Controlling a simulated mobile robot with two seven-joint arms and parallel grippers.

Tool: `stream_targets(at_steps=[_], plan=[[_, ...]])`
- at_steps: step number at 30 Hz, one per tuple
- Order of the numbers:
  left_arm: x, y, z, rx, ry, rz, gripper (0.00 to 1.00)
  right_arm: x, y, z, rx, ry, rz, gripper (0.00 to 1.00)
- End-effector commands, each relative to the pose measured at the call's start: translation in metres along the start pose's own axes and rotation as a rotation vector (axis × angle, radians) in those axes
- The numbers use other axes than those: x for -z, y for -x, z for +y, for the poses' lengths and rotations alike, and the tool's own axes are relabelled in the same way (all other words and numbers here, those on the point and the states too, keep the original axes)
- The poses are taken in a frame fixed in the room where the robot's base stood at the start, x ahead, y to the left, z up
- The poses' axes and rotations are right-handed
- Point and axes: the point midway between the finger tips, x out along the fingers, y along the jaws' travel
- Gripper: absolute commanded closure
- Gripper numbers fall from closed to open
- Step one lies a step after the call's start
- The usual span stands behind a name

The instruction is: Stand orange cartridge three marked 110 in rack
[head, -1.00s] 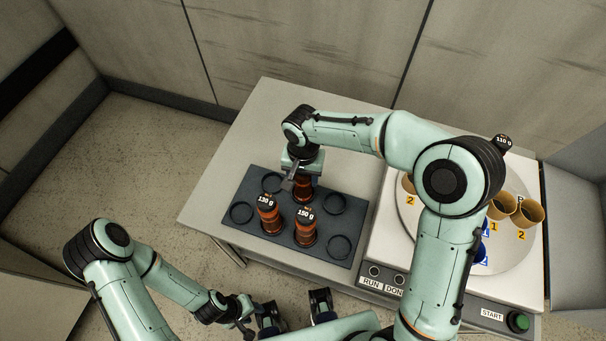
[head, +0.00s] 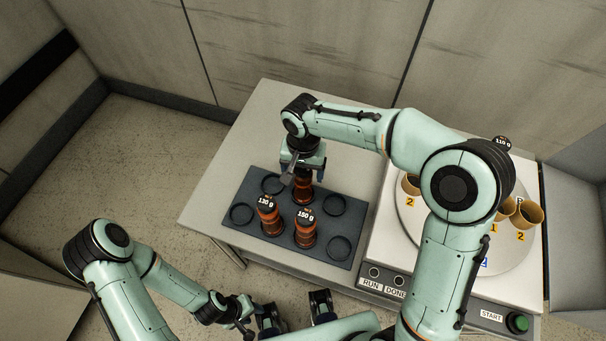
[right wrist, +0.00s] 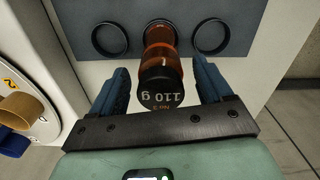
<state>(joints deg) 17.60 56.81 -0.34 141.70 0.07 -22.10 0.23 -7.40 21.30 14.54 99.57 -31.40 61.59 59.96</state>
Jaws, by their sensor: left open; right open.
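The orange cartridge marked No 3, 110 g (right wrist: 160,75) has a black cap and stands in the rack (head: 262,186), in the middle place of the far row. It also shows in the head view (head: 303,190), its top hidden by my right gripper (head: 303,171). My right gripper is open, with its blue fingers apart on either side of the cartridge's cap in the right wrist view. My left gripper (head: 294,312) is open and empty at the bottom of the head view, off the table.
Orange cartridges marked 130 g (head: 268,217) and 150 g (head: 305,228) stand in the rack. Several ring places are empty. The white machine (head: 385,264) with tan cups (head: 529,214) is at right; another 110 g cap (head: 502,142) shows behind my right arm.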

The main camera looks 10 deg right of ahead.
Motion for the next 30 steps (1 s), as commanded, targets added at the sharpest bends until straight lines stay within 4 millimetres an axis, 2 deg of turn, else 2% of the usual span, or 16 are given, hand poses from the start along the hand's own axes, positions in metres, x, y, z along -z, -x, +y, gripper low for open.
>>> stream_targets(at_steps=[1, 6, 12, 17, 30], plan=[[0.000, 0.002, 0.001, 0.000, 0.000, 0.001, 0.57, 0.001, 0.015, -0.001, 0.004, 0.000, 0.006, 0.21], [0.001, 0.007, 0.003, -0.001, -0.001, 0.003, 0.57, 0.001, 0.052, -0.001, 0.003, 0.000, 0.005, 0.21], [0.002, 0.011, 0.004, -0.002, -0.002, 0.004, 0.57, 0.000, 0.079, -0.001, 0.002, 0.001, 0.002, 0.21], [0.002, 0.011, 0.005, -0.002, -0.002, 0.005, 0.57, 0.000, 0.086, 0.000, 0.001, 0.001, 0.001, 0.21], [0.002, 0.011, 0.005, -0.002, -0.002, 0.005, 0.57, 0.000, 0.086, 0.000, 0.000, 0.001, 0.000, 0.21]])
